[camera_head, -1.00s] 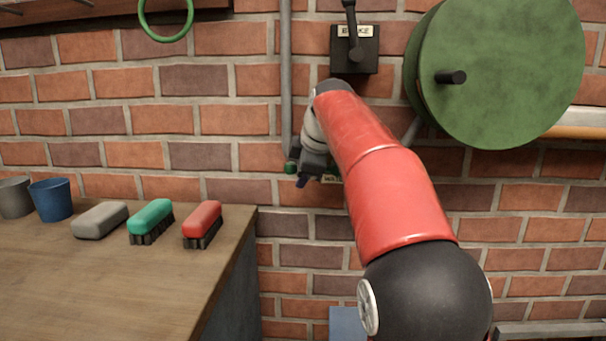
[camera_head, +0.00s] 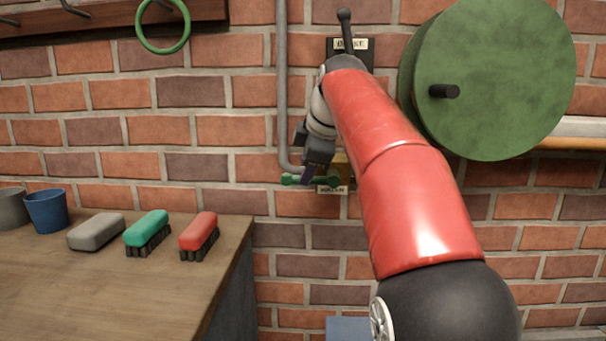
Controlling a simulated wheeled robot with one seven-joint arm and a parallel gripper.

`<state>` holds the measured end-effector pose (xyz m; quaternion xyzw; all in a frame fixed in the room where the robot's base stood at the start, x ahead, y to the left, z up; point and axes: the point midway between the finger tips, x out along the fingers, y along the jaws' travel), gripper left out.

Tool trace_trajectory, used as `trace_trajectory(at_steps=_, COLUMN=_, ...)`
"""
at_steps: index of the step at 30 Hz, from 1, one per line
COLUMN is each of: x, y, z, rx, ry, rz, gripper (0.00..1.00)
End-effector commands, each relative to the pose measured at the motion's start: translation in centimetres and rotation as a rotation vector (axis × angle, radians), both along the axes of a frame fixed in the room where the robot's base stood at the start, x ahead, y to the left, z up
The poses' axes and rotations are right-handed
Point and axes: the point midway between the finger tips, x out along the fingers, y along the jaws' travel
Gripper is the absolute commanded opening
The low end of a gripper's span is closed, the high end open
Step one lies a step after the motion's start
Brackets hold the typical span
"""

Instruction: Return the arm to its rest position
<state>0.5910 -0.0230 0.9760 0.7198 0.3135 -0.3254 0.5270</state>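My red arm reaches up toward the brick wall in the middle of the view. My gripper (camera_head: 308,176) points down at the arm's far end, just in front of a green valve handle (camera_head: 291,180) with a label below it. I cannot tell whether it touches the handle. The fingers are small, dark and partly overlapped, so their opening is unclear, and no held object shows.
A labelled black lever switch (camera_head: 347,45) and a large green reel (camera_head: 497,80) with a black knob are on the wall near my arm. A grey pipe (camera_head: 282,90) runs down to the valve. A wooden bench (camera_head: 100,300) at left carries brushes, a grey block and cups.

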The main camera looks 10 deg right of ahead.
Motion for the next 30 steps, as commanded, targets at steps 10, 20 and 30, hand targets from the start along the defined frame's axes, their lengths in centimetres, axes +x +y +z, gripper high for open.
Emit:
trace_trajectory(at_steps=10, x=-0.3, y=0.0, z=0.4, rx=0.000, ry=0.000, rz=0.000, gripper=0.38)
trace_trajectory(at_steps=20, x=-6.6, y=0.5, z=-2.3, rx=0.158, ry=0.060, rz=-0.243, gripper=0.38)
trace_trajectory(at_steps=30, x=-20.9, y=1.9, z=-14.0, rx=0.449, ry=0.159, rz=-0.772, gripper=0.38)
